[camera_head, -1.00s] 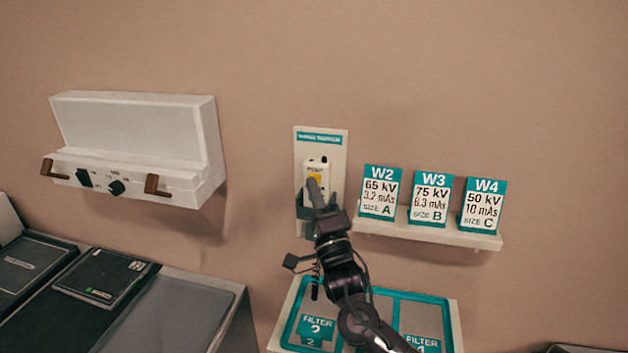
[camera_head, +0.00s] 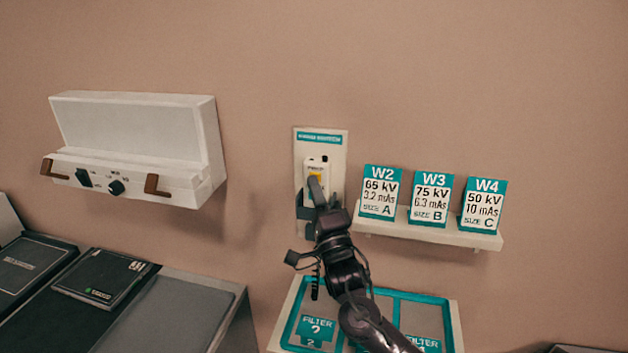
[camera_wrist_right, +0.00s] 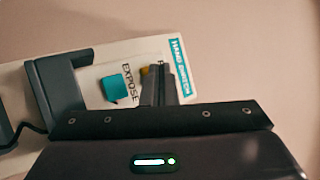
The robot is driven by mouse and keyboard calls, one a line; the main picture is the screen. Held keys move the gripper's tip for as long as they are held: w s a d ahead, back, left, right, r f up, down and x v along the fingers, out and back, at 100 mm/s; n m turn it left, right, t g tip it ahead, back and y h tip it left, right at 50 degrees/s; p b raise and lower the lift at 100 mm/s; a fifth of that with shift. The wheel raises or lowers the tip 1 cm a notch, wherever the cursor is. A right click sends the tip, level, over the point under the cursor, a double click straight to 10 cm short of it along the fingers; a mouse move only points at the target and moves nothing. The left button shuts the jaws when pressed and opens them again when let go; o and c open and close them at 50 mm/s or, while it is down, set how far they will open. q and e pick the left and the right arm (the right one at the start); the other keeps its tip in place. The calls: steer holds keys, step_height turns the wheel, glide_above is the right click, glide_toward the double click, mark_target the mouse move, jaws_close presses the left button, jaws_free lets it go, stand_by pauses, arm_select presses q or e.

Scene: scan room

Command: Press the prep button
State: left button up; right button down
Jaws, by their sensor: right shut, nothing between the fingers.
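The hand switch is a small white box (camera_head: 316,163) in a dark holder on a pale wall plate (camera_head: 335,145) with a teal label. Its yellow prep button (camera_head: 315,178) is partly hidden behind my right gripper (camera_head: 318,188). The right gripper is shut and empty, its fingertips at the yellow button; I cannot tell whether they press it in. In the right wrist view the fingers (camera_wrist_right: 159,85) cover most of the yellow button (camera_wrist_right: 145,71). The teal EXPOSE button (camera_wrist_right: 115,88) shows clear beside them. My left gripper is not in view.
A shelf (camera_head: 440,231) with cards W2, W3 and W4 is right of the switch. A white wall box (camera_head: 140,145) with knobs and brown handles is left. A filter tray (camera_head: 453,315) lies below my arm. Dark flat panels (camera_head: 105,277) lie at lower left.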

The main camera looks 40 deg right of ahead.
stand_by(0.4)
steer(key=shift+s+a, duration=0.6)
steer(key=shift+a, duration=0.1)
steer(key=s+a, duration=0.3)
steer(key=shift+s+a+p, duration=0.1)
steer(key=shift+a+p, duration=0.25)
steer(key=shift+p, duration=0.05)
stand_by(0.6)
